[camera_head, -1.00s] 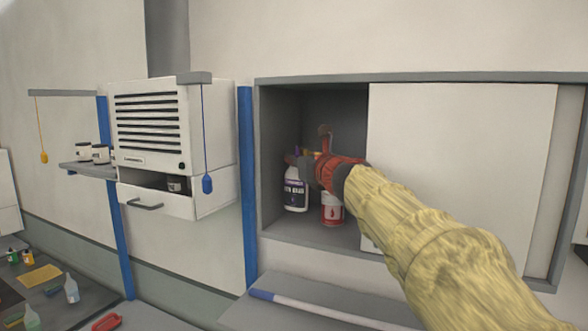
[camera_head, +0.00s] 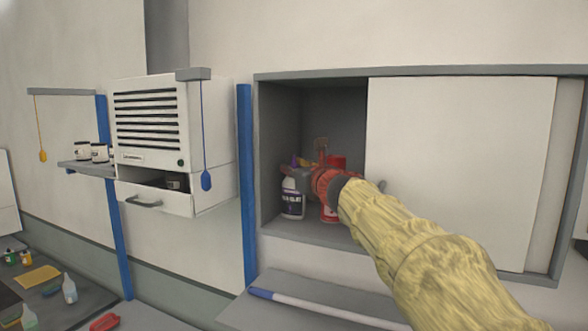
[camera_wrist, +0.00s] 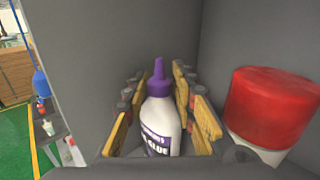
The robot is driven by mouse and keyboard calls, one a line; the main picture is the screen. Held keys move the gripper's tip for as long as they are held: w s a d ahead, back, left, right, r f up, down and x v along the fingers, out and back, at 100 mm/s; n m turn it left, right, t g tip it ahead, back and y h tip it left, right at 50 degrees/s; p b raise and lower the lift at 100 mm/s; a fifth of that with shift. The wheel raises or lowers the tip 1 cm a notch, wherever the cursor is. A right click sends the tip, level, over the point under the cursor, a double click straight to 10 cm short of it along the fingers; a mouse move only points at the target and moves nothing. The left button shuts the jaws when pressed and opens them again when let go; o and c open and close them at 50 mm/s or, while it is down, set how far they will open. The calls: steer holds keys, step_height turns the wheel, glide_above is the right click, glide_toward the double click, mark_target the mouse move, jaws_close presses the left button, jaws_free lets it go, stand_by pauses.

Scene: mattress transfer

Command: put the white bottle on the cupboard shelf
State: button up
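The white bottle (camera_head: 293,203), with a purple cap and a purple label, is upright inside the open left part of the cupboard (camera_head: 420,75). It appears to stand on the cupboard shelf (camera_head: 310,233), near the left wall. My gripper (camera_head: 297,173) reaches into the cupboard at the bottle's upper part. In the wrist view the bottle (camera_wrist: 160,125) is between the yellow finger pads of my gripper (camera_wrist: 158,110). The fingers are spread, with narrow gaps beside the bottle. Its base is hidden in the wrist view.
A red-lidded white can (camera_wrist: 270,110) stands close to the right of my gripper. A white sliding door (camera_head: 460,170) covers the cupboard's right part. A white vented cabinet (camera_head: 150,135) with a drawer hangs to the left. A long rod (camera_head: 320,308) lies below the cupboard.

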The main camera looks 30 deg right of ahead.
steer(key=shift+r, duration=0.1)
steer(key=shift+s+r, duration=0.15)
steer(key=shift+s, duration=0.05)
steer(key=s+a+b, duration=0.1)
steer(key=s, duration=1)
steer(key=shift+s, duration=0.3)
steer(key=shift+a, duration=0.1)
steer(key=s+a+f+n+g+y, duration=0.25)
steer(key=s+a+f+n, duration=0.35)
steer(key=a+f+n, duration=0.4)
steer(key=s+a+f+n+g+y, duration=0.2)
steer(key=s+a+f+n+g, duration=0.25)
steer(key=a+f+n, duration=0.5)
steer(key=s+d+f+n+g+h, duration=0.1)
steer(key=s+f+n+g, duration=0.4)
steer(key=s+f+n, duration=1.2)
step_height(320, 180, down, 2)
steer(key=shift+s+d+f+h, duration=0.25)
steer(key=shift+s+d+h, duration=0.15)
steer(key=shift+s+h, duration=0.4)
